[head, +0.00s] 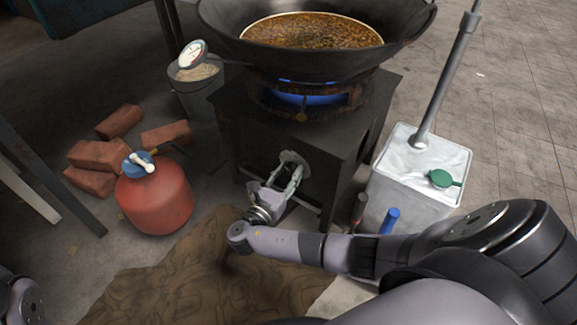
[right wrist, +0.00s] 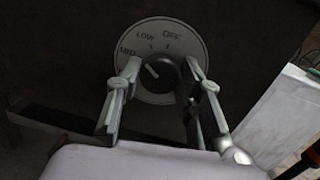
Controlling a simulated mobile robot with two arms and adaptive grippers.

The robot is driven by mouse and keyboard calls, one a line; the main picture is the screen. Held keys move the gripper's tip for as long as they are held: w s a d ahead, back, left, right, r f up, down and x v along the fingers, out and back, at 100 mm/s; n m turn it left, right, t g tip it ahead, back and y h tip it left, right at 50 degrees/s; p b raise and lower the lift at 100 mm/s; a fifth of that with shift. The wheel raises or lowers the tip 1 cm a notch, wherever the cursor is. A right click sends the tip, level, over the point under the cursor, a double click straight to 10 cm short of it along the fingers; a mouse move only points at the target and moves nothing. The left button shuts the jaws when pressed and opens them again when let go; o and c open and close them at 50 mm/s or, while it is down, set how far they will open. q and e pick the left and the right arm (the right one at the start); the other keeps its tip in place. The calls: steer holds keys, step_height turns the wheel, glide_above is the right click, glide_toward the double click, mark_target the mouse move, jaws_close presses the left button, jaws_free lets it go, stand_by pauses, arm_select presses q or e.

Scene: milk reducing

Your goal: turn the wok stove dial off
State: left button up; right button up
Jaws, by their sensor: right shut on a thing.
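The wok stove (head: 345,150) is a dark metal box with a blue flame (head: 308,98) burning under a large black wok (head: 225,45) of brown liquid. The dark knob (right wrist: 160,78) in the plate's middle has a white pointer line slanting to the upper left, roughly between LOW and MED. My right gripper (head: 286,172) is at the stove's front, shut on the knob with one finger on each side. The fingers hide parts of the plate. My left gripper is not visible.
A red gas bottle (head: 155,195) and loose bricks (head: 98,156) lie left of the stove. A white container (head: 413,165) with a green cap stands close on the right, above my right forearm. A brown cloth (head: 190,275) covers the floor in front.

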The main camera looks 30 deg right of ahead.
steer(key=m, duration=0.3)
steer(key=shift+m+p, duration=0.35)
steer(key=shift+m, duration=0.05)
steer(key=m, duration=0.3)
steer(key=shift+f+g, duration=0.1)
steer(key=shift+g, duration=0.2)
steer(key=m+h+b, duration=0.1)
steer(key=m, duration=0.4)
steer(key=shift+w, duration=0.1)
steer(key=o, duration=1.2)
steer(key=v, duration=1.2)
steer(key=shift+a+r, duration=0.15)
steer(key=shift+r, duration=0.05)
steer(key=shift+w, duration=0.1)
